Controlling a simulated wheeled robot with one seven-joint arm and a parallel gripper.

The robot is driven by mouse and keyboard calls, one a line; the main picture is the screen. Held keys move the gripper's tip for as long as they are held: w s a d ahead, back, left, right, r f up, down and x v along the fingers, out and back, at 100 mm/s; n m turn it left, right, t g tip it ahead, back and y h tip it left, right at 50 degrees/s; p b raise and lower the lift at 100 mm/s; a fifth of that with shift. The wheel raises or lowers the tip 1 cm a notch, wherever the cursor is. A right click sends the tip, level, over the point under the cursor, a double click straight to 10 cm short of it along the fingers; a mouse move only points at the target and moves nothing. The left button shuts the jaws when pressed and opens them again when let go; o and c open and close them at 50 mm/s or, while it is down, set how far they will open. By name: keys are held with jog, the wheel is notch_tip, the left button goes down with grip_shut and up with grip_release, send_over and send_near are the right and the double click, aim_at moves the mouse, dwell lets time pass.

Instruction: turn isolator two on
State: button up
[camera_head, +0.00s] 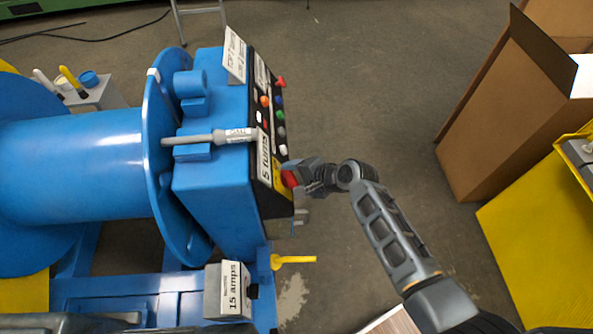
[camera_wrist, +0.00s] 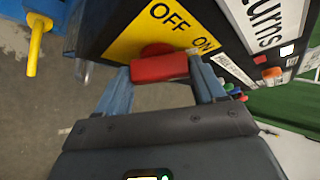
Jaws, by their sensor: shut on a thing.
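A red isolator handle (camera_wrist: 160,68) stands on a yellow plate (camera_wrist: 145,37) marked OFF and ON in the wrist view. The red handle also shows in the head view (camera_head: 289,179) at the lower front of the blue machine's black panel. My gripper (camera_wrist: 163,78) is shut on the handle, with one finger at each end of it. In the head view my gripper (camera_head: 298,178) reaches it from the right. I cannot tell which mark the handle points to, and no isolator number is readable.
The panel carries several coloured buttons (camera_head: 278,101) and a "5 turns" sign (camera_head: 264,157). A yellow lever (camera_head: 295,260) sticks out below, near a "15 amps" sign (camera_head: 235,290). A cardboard box (camera_head: 500,120) stands at the right. The floor between is clear.

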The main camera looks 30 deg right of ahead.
jog(key=shift+m+g, duration=0.5)
jog(key=shift+m, duration=0.1)
jog(key=o, duration=1)
jog(key=shift+o, duration=0.2)
jog(key=v, duration=0.7)
jog(key=shift+s+r, duration=0.15)
jog(key=shift+r, duration=0.2)
jog(key=shift+d, duration=0.15)
